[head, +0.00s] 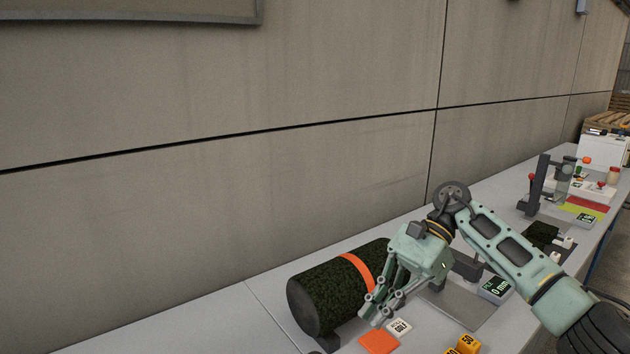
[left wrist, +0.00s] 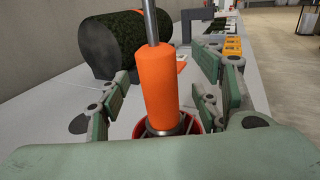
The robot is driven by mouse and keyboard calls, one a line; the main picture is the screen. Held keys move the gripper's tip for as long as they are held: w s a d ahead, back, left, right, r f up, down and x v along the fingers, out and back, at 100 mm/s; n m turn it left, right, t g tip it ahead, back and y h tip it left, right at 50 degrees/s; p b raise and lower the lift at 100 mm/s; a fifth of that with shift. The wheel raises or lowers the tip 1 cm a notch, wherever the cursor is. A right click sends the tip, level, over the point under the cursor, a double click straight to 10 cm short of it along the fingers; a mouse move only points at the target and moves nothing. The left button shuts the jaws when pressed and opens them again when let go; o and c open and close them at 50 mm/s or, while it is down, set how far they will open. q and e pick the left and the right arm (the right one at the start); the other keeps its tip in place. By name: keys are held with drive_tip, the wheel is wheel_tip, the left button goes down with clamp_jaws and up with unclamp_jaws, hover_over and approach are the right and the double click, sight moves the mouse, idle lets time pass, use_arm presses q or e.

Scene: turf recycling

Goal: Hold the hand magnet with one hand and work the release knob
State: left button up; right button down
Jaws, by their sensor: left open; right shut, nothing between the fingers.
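In the left wrist view the hand magnet has an orange handle (left wrist: 161,88) with a grey metal rod (left wrist: 150,22) rising from its top. A red ring-like part, perhaps the release knob (left wrist: 191,124), shows below the handle, partly hidden. My left gripper (left wrist: 166,75) is open, with a finger on each side of the orange handle; I see no firm contact. The hand magnet is not clearly seen in the head view. My right gripper (head: 376,313) is shut and empty, in front of the turf roll (head: 325,298), away from the handle.
The dark green turf roll with an orange band lies on the grey table by the wall. An orange square (head: 379,341), a white tag (head: 399,328) and yellow blocks (head: 468,343) lie near it. A display (head: 495,288) and a dark stand (head: 540,185) are farther right.

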use_arm(q)
drive_tip(key=shift+o, duration=0.3)
drive_tip(key=o, duration=0.5)
